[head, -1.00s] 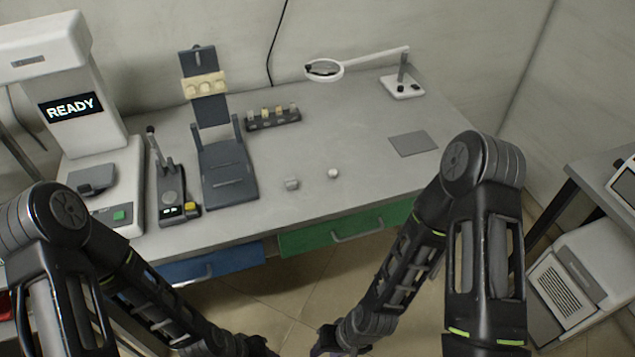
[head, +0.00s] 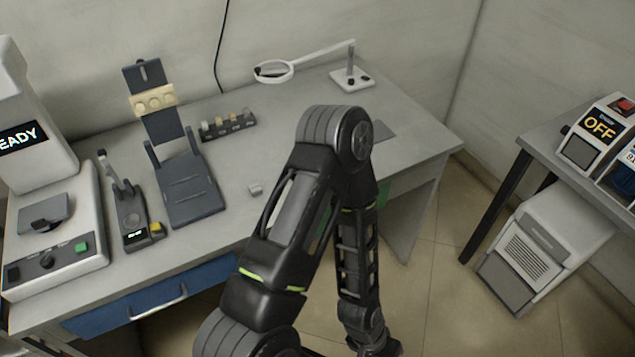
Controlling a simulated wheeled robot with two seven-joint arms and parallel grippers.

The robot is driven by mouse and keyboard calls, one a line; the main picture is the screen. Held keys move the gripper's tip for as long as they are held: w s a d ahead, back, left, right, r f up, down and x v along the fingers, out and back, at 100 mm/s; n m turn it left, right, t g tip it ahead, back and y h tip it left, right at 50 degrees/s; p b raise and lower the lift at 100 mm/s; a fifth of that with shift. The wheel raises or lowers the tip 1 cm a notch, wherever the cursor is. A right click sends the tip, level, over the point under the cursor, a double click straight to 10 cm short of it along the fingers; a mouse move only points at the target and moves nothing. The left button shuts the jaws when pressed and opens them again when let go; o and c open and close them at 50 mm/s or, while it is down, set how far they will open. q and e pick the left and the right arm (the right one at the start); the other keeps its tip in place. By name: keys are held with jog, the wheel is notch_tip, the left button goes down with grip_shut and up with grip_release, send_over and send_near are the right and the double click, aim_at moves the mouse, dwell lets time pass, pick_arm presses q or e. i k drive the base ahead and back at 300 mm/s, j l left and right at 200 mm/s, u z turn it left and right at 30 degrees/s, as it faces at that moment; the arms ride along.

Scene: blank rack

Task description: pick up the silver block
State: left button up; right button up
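The silver block (head: 255,189) is a small light-grey piece on the grey worktable, right of the dark stand and near the front edge. One of my arms, most likely the right, crosses the middle of the head view, just right of the block in the picture. Its lower end runs out of the bottom edge, so its gripper is not in view. My other arm and its gripper are not in view either. No gripper is seen at the block.
The worktable (head: 95,305) holds a dark stand (head: 190,190), a small lever device (head: 133,222), a scale-like machine (head: 55,255), a rack of small pieces (head: 228,125) and a magnifier lamp (head: 350,80). A side table (head: 545,140) with an OFF device (head: 598,130) stands right, with floor between.

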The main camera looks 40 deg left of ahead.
aim_at(255, 189)
jog(key=k+j, duration=0.35)
jog(key=k+j+z, duration=0.1)
jog(key=k+j, duration=0.2)
jog(key=k, duration=0.25)
